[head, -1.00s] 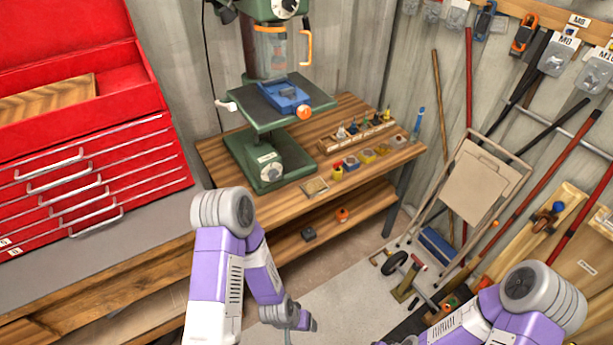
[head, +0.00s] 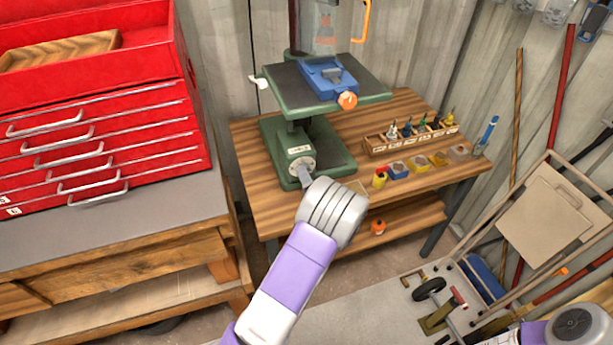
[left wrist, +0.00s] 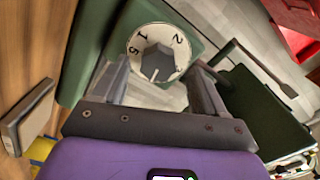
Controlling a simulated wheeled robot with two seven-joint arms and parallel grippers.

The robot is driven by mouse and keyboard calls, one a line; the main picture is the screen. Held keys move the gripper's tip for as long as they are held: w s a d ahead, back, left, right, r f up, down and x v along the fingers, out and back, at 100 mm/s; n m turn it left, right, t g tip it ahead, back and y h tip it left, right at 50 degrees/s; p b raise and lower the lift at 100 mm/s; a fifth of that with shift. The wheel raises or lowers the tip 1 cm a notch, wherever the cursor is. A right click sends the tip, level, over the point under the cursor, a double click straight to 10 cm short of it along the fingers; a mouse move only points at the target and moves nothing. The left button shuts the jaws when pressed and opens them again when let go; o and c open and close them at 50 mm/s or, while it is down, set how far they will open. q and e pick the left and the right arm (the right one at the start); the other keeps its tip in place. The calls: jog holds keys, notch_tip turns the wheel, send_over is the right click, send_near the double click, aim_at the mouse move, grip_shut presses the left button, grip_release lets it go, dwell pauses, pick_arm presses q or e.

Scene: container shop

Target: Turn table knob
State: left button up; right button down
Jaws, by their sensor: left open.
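The drill press has a green base (head: 330,152) on the wooden bench. A round white dial knob (head: 301,164) sits on the front of this base. In the left wrist view the knob (left wrist: 158,50) shows black numbers around its face and a raised grip in the middle. My left gripper (head: 304,178) is just in front of the knob in the head view, partly hidden by its own wrist. In the left wrist view the open left gripper (left wrist: 160,78) has a finger on either side of the knob's lower part; contact cannot be told. My right gripper is out of view.
Above the base is the drill press table (head: 290,92) with a blue vise (head: 328,74) and an orange knob (head: 347,100). A rack of bits (head: 410,137) and small coloured blocks lie to the right. A red tool chest (head: 100,130) stands left.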

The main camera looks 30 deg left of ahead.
pick_arm(q)
jog(key=shift+x, duration=1.4)
jog(key=c, duration=1.1)
jog(key=shift+o, duration=0.2)
jog(key=shift+f, duration=0.1)
jog(key=shift+n+b, duration=0.35)
jog(key=shift+n, duration=0.05)
jog(key=shift+d+f+n+b, duration=0.1)
jog(key=shift+n+b, duration=4.55)
jog(key=shift+n, duration=3.15)
